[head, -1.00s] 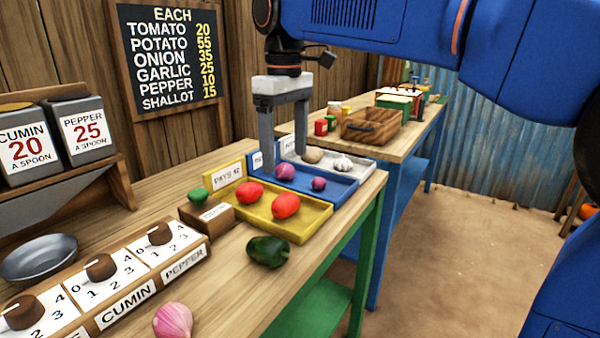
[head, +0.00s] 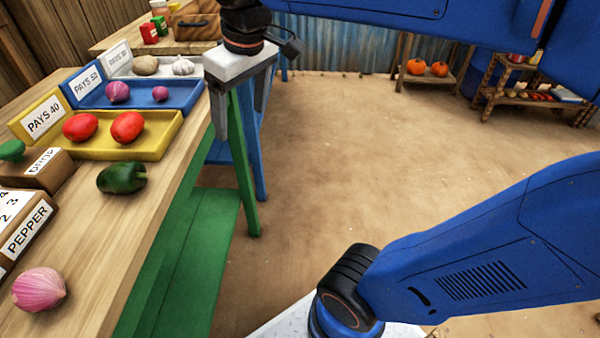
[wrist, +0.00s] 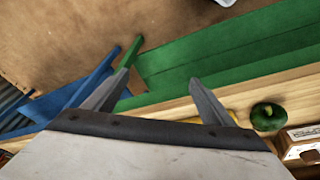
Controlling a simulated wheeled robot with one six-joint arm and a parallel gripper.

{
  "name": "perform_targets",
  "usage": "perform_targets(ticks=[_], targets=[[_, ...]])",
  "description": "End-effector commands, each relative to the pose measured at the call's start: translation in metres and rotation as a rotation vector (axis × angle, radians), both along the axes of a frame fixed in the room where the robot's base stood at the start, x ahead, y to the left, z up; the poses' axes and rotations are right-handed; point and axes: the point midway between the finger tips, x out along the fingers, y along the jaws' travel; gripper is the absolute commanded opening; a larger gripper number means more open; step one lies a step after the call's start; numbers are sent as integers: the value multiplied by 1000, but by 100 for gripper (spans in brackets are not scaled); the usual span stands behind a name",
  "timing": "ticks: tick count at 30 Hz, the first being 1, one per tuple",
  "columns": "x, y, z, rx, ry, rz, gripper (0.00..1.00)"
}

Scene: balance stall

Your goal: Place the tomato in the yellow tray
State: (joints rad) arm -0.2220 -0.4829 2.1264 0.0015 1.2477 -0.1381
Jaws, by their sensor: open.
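The yellow tray (head: 168,145) lies on the wooden counter at the left of the head view and holds two red tomatoes, a left one (head: 80,127) and a right one (head: 127,127). My gripper (head: 240,118) is open and empty, with its fingers pointing down. In the head view it appears right of the trays, by the counter's edge. In the wrist view my gripper (wrist: 155,95) has nothing between its fingers, with green boards and the counter edge behind. A sliver of yellow shows by the right finger there.
A dark green pepper (head: 121,177) and a pink onion (head: 39,289) lie on the counter (head: 95,235). A blue tray (head: 185,97) holds two purple onions; a grey tray (head: 125,69) holds a potato and garlic. Open floor (head: 340,150) lies to the right.

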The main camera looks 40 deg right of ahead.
Motion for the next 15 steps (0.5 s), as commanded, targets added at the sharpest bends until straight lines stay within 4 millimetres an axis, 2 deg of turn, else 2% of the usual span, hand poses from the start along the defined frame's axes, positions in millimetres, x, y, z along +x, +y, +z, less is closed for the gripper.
perform_targets(ticks=[1, 6, 12, 15], targets=[[-14, -13, -15, 7, -17, -45, 77], [-52, -44, -64, 32, -79, -182, 77], [-86, -65, -112, 52, -134, -302, 77], [-94, -70, -126, 57, -150, -334, 77]])
